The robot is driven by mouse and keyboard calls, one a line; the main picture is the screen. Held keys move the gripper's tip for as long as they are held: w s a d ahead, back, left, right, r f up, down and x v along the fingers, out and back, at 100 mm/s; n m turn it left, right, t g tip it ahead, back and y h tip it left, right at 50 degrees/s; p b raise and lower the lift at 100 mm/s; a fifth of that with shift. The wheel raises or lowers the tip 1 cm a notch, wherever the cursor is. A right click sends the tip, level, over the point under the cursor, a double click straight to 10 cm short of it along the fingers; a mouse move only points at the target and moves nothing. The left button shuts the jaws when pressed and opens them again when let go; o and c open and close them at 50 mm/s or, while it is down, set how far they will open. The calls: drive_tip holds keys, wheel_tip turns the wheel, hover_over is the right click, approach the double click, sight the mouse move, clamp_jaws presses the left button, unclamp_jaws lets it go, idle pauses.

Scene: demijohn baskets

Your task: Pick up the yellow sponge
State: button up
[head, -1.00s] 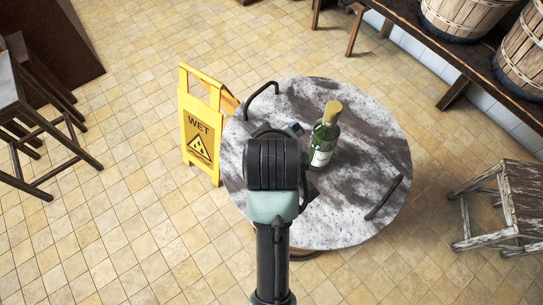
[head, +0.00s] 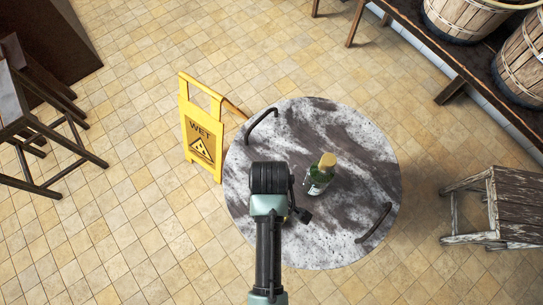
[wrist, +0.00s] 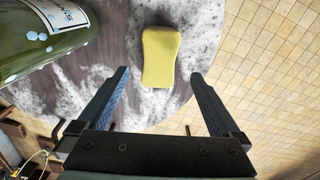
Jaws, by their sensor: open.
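The yellow sponge (wrist: 160,56) lies on the round marble-patterned table (head: 340,125), seen in the wrist view just beyond my gripper's fingertips and between their lines. In the head view my arm hides most or all of it. My gripper (wrist: 158,75) is open and empty, with its two fingers spread wider than the sponge. The fingers look apart from the sponge; how high they are above the table I cannot tell. A green bottle (wrist: 45,35) stands near the sponge, at the upper left of the wrist view; it also shows in the head view (head: 318,178), right of my arm.
Two dark handles (head: 262,124) (head: 374,224) rise at the table's edge. A yellow wet-floor sign (head: 202,135) stands left of the table. A wooden stool (head: 500,205) is at the right, dark stools (head: 35,125) at the left, baskets (head: 465,18) on a bench at upper right.

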drive_tip(key=shift+d+f, duration=0.15)
drive_tip(key=shift+f, duration=2.95)
drive_tip(key=c, duration=1.4)
